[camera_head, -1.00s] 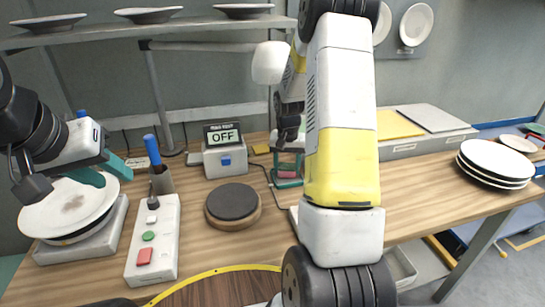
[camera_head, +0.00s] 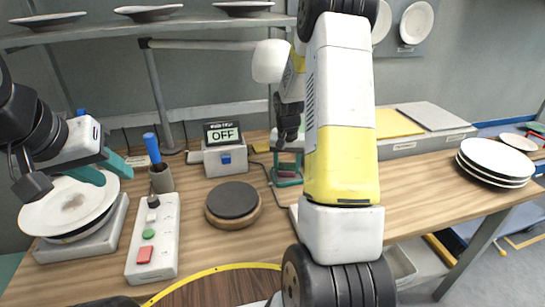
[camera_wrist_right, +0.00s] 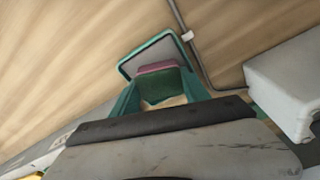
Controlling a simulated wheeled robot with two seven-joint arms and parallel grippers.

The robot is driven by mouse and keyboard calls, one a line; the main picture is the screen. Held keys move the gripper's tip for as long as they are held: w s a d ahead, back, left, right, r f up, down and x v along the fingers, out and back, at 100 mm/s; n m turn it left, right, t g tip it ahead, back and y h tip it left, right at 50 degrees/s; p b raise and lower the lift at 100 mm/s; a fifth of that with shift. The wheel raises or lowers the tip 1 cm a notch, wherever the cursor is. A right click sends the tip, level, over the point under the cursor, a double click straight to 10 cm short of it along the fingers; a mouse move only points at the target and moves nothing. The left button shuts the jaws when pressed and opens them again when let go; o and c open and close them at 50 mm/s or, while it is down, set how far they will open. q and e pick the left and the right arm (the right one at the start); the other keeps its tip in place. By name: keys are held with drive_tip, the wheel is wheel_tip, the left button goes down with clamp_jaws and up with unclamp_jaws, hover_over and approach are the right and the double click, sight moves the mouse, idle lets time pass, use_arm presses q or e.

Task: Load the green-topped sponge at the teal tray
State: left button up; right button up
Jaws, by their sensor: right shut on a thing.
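The teal tray (camera_head: 287,182) stands on the table behind my right arm, with a pink block (camera_head: 287,173) in it. In the right wrist view the teal tray (camera_wrist_right: 125,65) shows a grey floor, the pink block (camera_wrist_right: 157,68) and a dark green top over a beige body, which looks like the green-topped sponge (camera_wrist_right: 168,84). My right gripper (camera_head: 288,140) is at the tray and shut on the sponge; its fingertips are largely hidden. My left gripper (camera_head: 100,168) is open and empty, its teal fingers above a white plate (camera_head: 65,208).
A grey device reading OFF (camera_head: 225,155), a brush cup (camera_head: 161,180), a dark round pad (camera_head: 233,200) and a button box (camera_head: 152,240) stand left of the tray. Stacked plates (camera_head: 497,160) are far right.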

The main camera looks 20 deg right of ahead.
sight(286, 165)
drive_tip(key=shift+w+r, duration=0.1)
drive_tip(key=shift+r, duration=3.6)
drive_tip(key=shift+a, duration=0.1)
